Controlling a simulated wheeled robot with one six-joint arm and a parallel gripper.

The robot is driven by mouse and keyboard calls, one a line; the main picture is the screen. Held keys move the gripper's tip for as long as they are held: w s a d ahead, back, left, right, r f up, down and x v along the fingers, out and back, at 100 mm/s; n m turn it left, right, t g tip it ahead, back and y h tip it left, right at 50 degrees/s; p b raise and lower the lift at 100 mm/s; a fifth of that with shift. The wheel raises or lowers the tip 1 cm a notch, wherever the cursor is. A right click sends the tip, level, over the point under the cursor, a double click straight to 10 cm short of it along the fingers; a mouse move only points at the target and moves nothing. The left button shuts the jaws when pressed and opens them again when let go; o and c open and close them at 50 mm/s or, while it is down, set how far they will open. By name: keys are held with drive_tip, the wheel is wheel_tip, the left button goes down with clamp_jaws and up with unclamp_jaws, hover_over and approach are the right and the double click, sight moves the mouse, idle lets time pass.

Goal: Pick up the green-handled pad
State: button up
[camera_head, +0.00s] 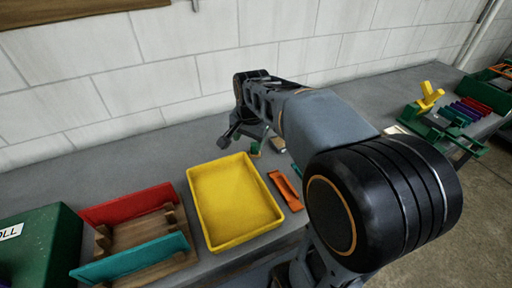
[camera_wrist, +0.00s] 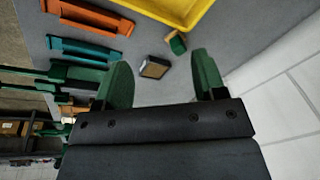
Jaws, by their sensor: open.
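The green-handled pad (camera_wrist: 176,43) is a small block with a green top and a tan side. It lies on the grey bench beside the yellow tray; the head view shows it (camera_head: 255,149) partly hidden by my gripper. My gripper (camera_wrist: 160,76) is open, with nothing between its two green fingers. In the wrist view the pad appears beyond the fingertips, nearer the right finger. A similar dark-topped pad with a tan side (camera_wrist: 154,67) lies close by and appears between the fingertips. I cannot tell the gripper's exact height above the bench.
The yellow tray (camera_head: 231,164) stands left of the pads. An orange handle-shaped piece (camera_wrist: 96,15) and a teal one (camera_wrist: 79,51) lie nearby. A wooden holder with red and teal sides (camera_head: 135,262) stands further left. A white block wall (camera_head: 150,70) runs behind the bench.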

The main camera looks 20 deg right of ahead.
drive_tip(key=w+d+m+g, duration=0.1)
drive_tip(key=w+d+m, duration=0.2)
drive_tip(key=w+m, duration=0.35)
drive_tip(key=m+g, duration=0.1)
drive_tip(key=m, duration=0.4)
hover_over(254, 144)
wheel_tip(254, 144, down, 4)
drive_tip(key=shift+m, duration=0.55)
drive_tip(key=f, duration=0.4)
drive_tip(key=f+p, duration=0.1)
drive_tip(key=f, duration=0.2)
drive_tip(key=shift+w+d+f, duration=0.1)
drive_tip(key=shift+d+f, duration=0.1)
drive_tip(key=shift+f, duration=0.2)
drive_tip(key=shift+a+f+p, duration=0.1)
drive_tip(key=shift+f+p, duration=1)
drive_tip(key=shift+f, duration=2.15)
drive_tip(key=shift+c, duration=0.3)
drive_tip(key=c, duration=1)
drive_tip(key=shift+r, duration=0.1)
